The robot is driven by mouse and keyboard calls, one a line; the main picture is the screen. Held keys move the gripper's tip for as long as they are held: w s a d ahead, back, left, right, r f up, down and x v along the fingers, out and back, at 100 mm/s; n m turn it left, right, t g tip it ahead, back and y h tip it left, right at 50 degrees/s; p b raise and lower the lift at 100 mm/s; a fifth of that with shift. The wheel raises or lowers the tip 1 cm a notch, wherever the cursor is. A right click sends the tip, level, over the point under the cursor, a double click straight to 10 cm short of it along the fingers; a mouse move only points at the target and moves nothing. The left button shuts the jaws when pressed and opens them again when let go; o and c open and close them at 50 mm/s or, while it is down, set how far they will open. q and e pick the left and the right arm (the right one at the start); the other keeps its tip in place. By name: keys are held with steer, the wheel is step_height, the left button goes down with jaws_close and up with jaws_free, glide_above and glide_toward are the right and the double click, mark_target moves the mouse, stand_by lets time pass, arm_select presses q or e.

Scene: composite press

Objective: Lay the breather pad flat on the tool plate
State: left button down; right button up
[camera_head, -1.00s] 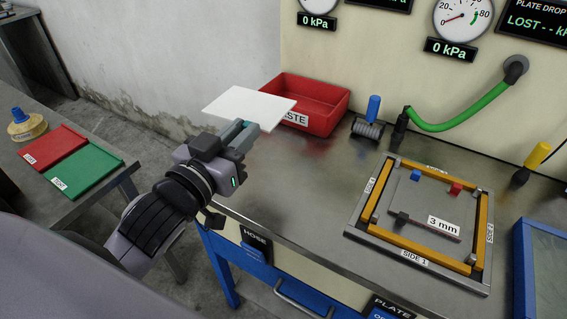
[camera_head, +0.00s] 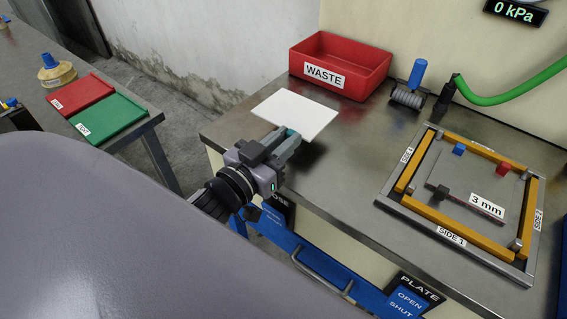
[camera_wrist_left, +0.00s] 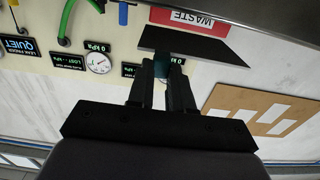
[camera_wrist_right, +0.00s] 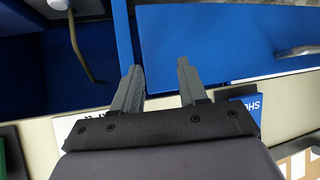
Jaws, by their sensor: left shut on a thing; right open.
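The breather pad looks like a white square sheet (camera_head: 295,112) in the head view. My left gripper (camera_head: 287,136) is shut on its near edge and holds it roughly level by the bench's left end. In the left wrist view the left gripper (camera_wrist_left: 162,68) grips the pad, which shows as a dark sheet (camera_wrist_left: 195,42). The tool plate (camera_head: 470,182) is the grey plate with the 3 mm label, inside a yellow-edged frame to the right, well apart from the pad. My right gripper (camera_wrist_right: 160,75) shows only in its wrist view, open and empty, near blue drawer fronts.
A red WASTE bin (camera_head: 341,65) stands just behind the pad. Small blue (camera_head: 459,149) and red (camera_head: 503,169) blocks sit on the plate. Bench between is clear.

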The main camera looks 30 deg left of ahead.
arm_select(q)
step_height(320, 180, down, 4)
steer(key=shift+f+b, duration=0.15)
steer(key=shift+b, duration=0.5)
steer(key=shift+f, duration=0.3)
steer(key=shift+f, duration=0.2)
steer(key=c, duration=1)
jaws_free()
